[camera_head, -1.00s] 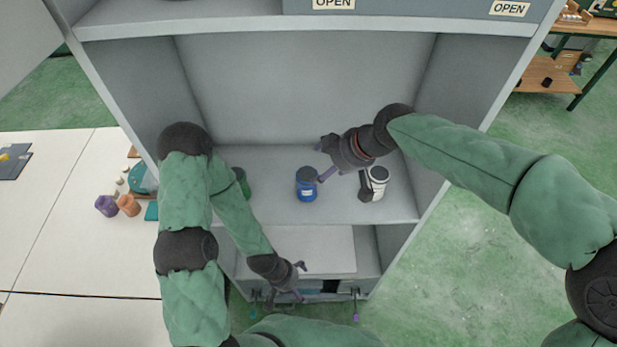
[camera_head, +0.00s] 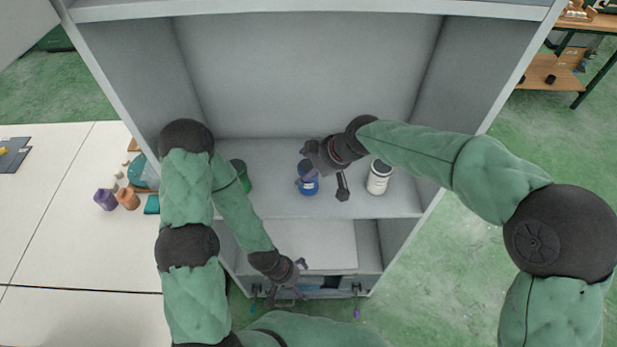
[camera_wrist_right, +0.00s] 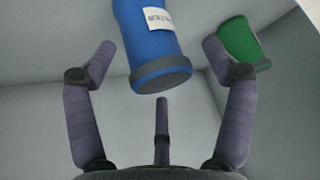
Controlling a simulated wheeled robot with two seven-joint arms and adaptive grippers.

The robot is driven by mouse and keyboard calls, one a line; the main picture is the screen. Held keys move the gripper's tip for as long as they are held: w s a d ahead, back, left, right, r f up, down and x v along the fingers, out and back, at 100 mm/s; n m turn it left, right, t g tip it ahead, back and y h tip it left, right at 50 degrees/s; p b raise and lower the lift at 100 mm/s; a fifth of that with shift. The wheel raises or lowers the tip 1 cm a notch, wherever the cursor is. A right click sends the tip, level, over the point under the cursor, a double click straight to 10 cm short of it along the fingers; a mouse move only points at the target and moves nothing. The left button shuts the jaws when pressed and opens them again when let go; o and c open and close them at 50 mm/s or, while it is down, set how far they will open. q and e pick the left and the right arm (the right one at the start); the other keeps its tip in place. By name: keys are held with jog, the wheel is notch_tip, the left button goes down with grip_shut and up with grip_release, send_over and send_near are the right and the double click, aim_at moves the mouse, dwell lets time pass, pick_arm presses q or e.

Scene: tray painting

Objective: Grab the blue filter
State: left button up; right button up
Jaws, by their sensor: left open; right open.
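The blue filter (camera_head: 308,186) is a blue canister standing upright on the cabinet's middle shelf, between a green canister and a white one. My right gripper (camera_head: 312,168) is at it and partly covers its top in the head view. In the right wrist view the blue filter (camera_wrist_right: 150,42), with a white label and dark rim, shows between the spread fingers of my right gripper (camera_wrist_right: 158,48). The fingers are open, with gaps on both sides; I cannot tell whether any finger touches it. My left gripper (camera_head: 302,279) is open and empty, low in front of the cabinet.
The green canister (camera_head: 241,172) stands to the left, partly behind my left arm; it also shows in the right wrist view (camera_wrist_right: 240,42). The white canister (camera_head: 379,180) stands to the right. Cabinet walls bound the shelf (camera_head: 275,205) on both sides.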

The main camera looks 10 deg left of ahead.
jog(key=c, duration=1.2)
jog(key=shift+r, duration=0.15)
